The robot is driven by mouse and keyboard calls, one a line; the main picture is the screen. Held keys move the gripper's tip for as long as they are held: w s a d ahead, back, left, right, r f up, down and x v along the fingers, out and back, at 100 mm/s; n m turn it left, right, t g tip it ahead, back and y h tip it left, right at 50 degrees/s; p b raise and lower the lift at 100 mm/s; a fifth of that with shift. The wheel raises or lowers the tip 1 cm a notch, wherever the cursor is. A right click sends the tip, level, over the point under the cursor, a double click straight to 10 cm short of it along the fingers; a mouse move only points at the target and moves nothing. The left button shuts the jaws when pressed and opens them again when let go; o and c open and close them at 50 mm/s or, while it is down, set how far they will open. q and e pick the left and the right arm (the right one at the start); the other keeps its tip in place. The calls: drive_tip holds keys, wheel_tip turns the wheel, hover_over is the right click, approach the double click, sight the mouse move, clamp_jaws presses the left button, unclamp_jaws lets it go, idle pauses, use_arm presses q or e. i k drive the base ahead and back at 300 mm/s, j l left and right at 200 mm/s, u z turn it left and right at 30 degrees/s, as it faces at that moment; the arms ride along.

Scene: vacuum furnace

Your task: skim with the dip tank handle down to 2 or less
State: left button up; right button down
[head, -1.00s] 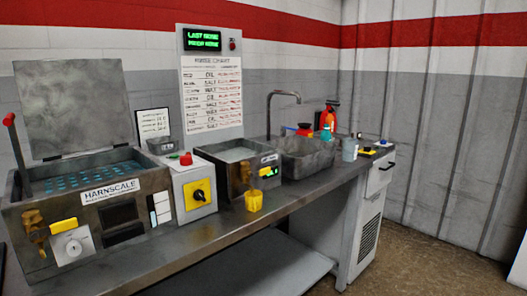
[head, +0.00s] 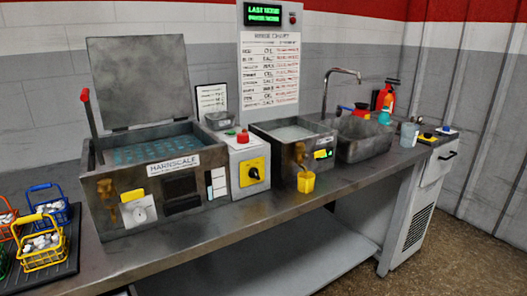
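Two open metal tanks stand on the steel bench. The larger tank (head: 160,190), labelled HARNSCALE, holds blue-green liquid, has its lid (head: 142,82) raised, and has a brass tap and a dial on its front. A lever with a red grip (head: 86,98) stands upright at its left side. The smaller tank (head: 282,155) holds pale liquid. I cannot tell which tank is the dip tank. Neither gripper is in view.
A control box (head: 249,165) with a red button and yellow switch stands between the tanks. A sink (head: 362,138) with a tap and bottles lies to the right. Wire baskets (head: 44,252) with pale parts sit on a dark tray at left. A rinse chart (head: 270,75) hangs behind.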

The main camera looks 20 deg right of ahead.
sight(318, 154)
drive_tip(key=i+l+u, duration=0.1)
drive_tip(key=l+u, duration=0.6)
drive_tip(key=u, duration=0.15)
drive_tip(key=k+l+u, duration=0.1)
drive_tip(key=l+u, duration=0.4)
drive_tip(key=l, duration=0.4)
drive_tip(key=k+l+u, duration=0.15)
drive_tip(key=l, duration=0.3)
drive_tip(key=l+u, duration=0.1)
drive_tip(key=l, duration=0.35)
drive_tip(key=k+l, duration=0.1)
drive_tip(key=l, duration=0.25)
drive_tip(key=k+l, duration=0.1)
drive_tip(key=l, duration=0.25)
drive_tip(key=k+l, duration=0.15)
drive_tip(key=l, duration=0.2)
drive_tip(key=k+l+u, duration=0.1)
drive_tip(key=l, duration=0.25)
drive_tip(key=k+l, duration=0.1)
drive_tip(key=l, duration=0.25)
